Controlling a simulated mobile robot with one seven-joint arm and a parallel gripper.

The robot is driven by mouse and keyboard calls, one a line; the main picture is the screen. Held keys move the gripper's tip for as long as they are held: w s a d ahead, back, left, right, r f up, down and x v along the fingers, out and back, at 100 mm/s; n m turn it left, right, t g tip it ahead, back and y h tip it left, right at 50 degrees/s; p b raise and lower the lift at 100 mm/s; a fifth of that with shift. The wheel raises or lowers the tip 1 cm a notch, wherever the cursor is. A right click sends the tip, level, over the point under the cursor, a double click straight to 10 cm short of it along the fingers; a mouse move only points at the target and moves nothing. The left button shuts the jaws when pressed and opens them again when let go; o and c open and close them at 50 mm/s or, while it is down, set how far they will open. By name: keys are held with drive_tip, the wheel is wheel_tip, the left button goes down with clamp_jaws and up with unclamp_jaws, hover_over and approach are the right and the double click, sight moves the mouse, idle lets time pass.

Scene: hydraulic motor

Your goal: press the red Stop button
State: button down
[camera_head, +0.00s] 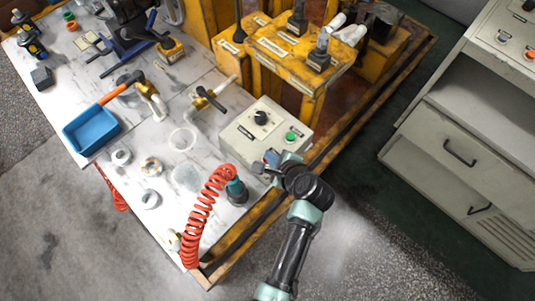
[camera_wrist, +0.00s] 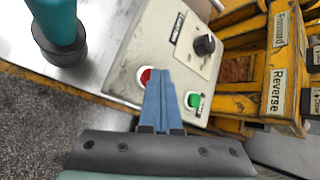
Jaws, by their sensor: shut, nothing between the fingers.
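A grey control box (camera_head: 240,130) stands near the front edge of the workbench. The red button (camera_wrist: 145,75) shows in the wrist view on the near part of the box face, partly covered by my fingers. A green button (camera_wrist: 193,100) lies to its right, and a black knob (camera_wrist: 205,45) sits farther up the panel. My gripper (camera_wrist: 160,75) has its blue fingers together and empty, with the tips over the right side of the red button. I cannot tell whether they touch it. In the head view my gripper (camera_head: 270,160) hides the red button.
A teal cylinder (camera_wrist: 58,30) stands left of the box, near a coiled red hose (camera_head: 205,210). A blue tray (camera_head: 92,130) lies farther left on the bench.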

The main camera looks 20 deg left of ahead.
drive_tip(key=shift+r+p, duration=0.75)
drive_tip(key=shift+p, duration=0.2)
drive_tip(key=shift+r, duration=0.1)
wheel_tip(320, 180, up, 5)
drive_tip(key=p, duration=0.5)
idle(0.6)
